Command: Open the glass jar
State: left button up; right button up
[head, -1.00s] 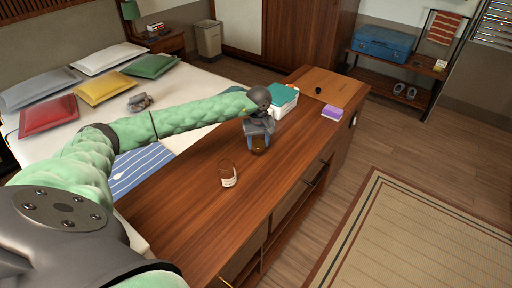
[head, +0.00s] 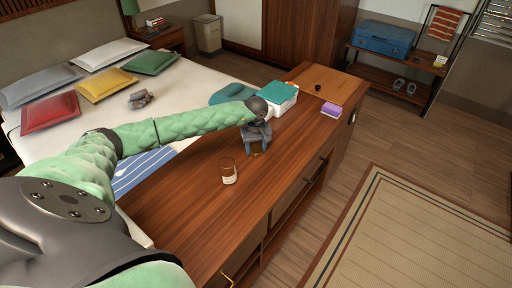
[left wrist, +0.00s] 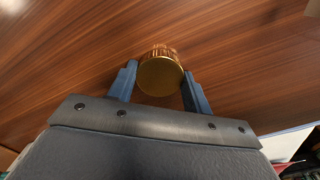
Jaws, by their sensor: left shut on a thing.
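My left gripper (head: 257,140) is over the wooden counter, its fingers pointing down. In the left wrist view its two fingers (left wrist: 160,88) are on either side of a round gold lid (left wrist: 160,76) with a ribbed rim, and they are shut on it. Below the fingers in the head view a small amber-brown part (head: 257,151) shows; the fingers hide most of it, and I cannot tell how much jar is under the lid. A clear amber glass vessel (head: 229,173) with a whitish label stands apart, nearer to me. My right gripper is not in view.
A teal-topped white box (head: 278,97) stands just behind the gripper. A purple block (head: 331,110) and a small black knob-like object (head: 318,87) are farther along the wooden counter (head: 200,205). The bed (head: 190,85) is left of the counter. The counter's near part is clear.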

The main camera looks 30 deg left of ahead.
aim_at(256, 149)
pick_arm(q)
jog(key=shift+f, duration=0.15)
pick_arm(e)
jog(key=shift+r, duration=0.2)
pick_arm(q)
jog(key=o, duration=1.1)
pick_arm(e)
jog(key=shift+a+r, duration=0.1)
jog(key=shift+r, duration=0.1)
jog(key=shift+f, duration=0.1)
pick_arm(q)
jog(key=shift+r, duration=0.4)
notch_tip(256, 149, up, 12)
jog(key=b, duration=0.5)
jog(key=shift+f, duration=0.25)
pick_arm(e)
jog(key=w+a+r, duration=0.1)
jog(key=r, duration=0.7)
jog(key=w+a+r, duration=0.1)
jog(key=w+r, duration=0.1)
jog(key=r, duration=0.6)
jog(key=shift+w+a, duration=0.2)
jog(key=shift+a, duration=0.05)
